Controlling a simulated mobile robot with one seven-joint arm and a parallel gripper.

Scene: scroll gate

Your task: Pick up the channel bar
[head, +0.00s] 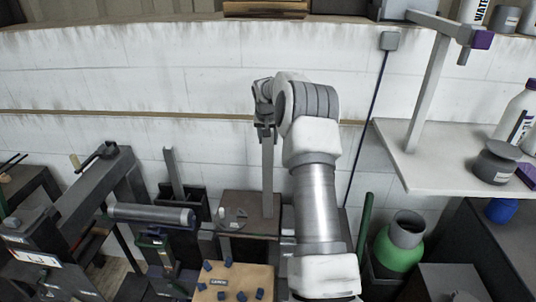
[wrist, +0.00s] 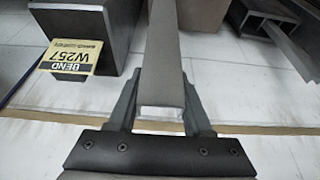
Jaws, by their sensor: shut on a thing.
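The channel bar (head: 268,180) is a long, pale grey bar. It hangs upright below my gripper (head: 265,128) in the head view. Its lower end overlaps the brown-grey block, and I cannot tell whether it touches it. In the wrist view the bar (wrist: 163,75) runs between the two fingers of my gripper (wrist: 162,110), which are shut on it near its end. My arm covers the area right of the bar in the head view.
The brown-grey block (head: 248,228) bears a small round grey piece (head: 232,218). Left stands a black holder (head: 185,206) with another upright bar (head: 173,172). A white shelf (head: 440,162) and a green container (head: 397,250) are right.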

